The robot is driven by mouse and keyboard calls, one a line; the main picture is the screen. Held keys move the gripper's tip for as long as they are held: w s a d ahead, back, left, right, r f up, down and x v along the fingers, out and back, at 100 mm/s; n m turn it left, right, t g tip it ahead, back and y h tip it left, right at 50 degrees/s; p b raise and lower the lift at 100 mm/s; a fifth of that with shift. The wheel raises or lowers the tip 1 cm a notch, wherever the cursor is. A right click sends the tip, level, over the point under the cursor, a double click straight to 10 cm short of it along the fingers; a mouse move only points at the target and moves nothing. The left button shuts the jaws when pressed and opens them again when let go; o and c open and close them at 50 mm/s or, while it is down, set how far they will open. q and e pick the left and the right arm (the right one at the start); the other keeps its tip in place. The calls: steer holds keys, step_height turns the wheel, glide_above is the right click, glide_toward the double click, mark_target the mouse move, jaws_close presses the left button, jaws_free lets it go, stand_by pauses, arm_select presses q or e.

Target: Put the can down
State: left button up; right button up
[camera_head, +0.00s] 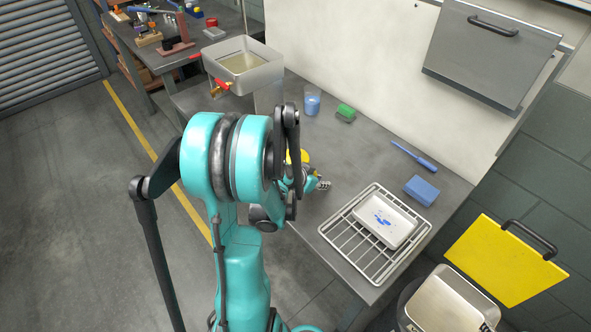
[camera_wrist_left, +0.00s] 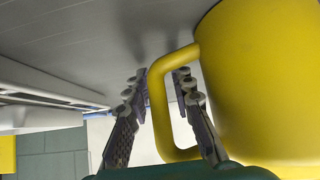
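The can is yellow with a loop handle and fills the right side of the left wrist view (camera_wrist_left: 255,75). In the head view only a small yellow part of it (camera_head: 304,156) shows behind my arm. My left gripper (camera_wrist_left: 160,82) has its fingers on either side of the handle's bar, close against it, one finger inside the loop. In the head view the left gripper (camera_head: 319,184) is over the grey table (camera_head: 365,155), mostly hidden by my arm. I cannot tell whether the can's base touches the table. My right gripper is not in view.
A wire rack (camera_head: 345,229) with a white tray (camera_head: 400,233) lies at the table's front right. The table's middle is clear.

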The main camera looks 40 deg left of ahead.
arm_select(q)
jaws_close()
steer(key=shift+r, duration=0.1)
stand_by(0.3)
steer(key=shift+r+p, duration=0.45)
steer(key=shift+r, duration=0.1)
steer(key=r, duration=0.1)
steer(key=s+r+p, duration=0.1)
steer(key=r+p, duration=0.1)
steer(key=r, duration=0.1)
steer(key=shift+s+d, duration=0.15)
steer(key=shift+d, duration=0.15)
steer(key=s+d+r+p, duration=0.4)
steer(key=s+d+r, duration=0.1)
steer(key=s, duration=0.4)
steer(key=shift+r+p, duration=0.35)
steer(key=shift+r, duration=0.05)
